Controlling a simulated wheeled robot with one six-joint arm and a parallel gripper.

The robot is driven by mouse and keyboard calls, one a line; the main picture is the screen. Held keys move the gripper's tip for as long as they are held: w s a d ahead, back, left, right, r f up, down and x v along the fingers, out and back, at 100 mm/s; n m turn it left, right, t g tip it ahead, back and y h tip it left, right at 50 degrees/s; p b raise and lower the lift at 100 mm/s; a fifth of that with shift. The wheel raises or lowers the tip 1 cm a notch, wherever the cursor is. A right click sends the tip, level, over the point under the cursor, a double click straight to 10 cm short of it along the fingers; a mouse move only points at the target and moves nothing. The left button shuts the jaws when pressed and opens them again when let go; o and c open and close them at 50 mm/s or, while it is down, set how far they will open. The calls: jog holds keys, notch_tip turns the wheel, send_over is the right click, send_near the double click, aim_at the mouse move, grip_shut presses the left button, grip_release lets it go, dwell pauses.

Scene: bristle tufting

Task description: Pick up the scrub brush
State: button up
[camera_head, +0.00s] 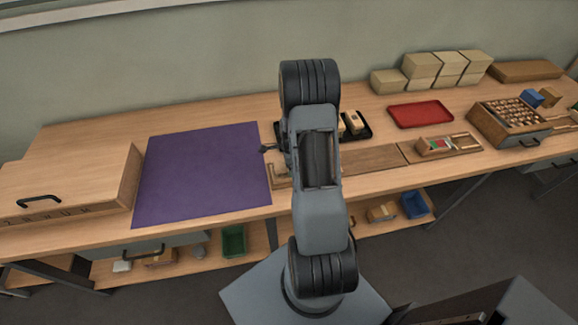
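I cannot pick out the scrub brush for certain. A black tray (364,131) right of my arm holds small tan blocks (353,123), which may be brush blocks; my arm covers its left part. My arm stands upright in the middle of the picture and hides the bench behind it. A small dark end piece, which seems to be my gripper (267,149), pokes out left of the arm at the purple mat's right edge. Its fingers are too small and too hidden to read.
A purple mat (203,174) lies bare at left, beside a wooden case (75,182). A red tray (420,114) lies empty at right. Stacked tan boxes (421,68) stand against the wall. A wooden box (508,120) with many round pieces stands far right.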

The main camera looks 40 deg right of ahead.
jog(key=shift+f, duration=0.25)
jog(key=c, duration=1)
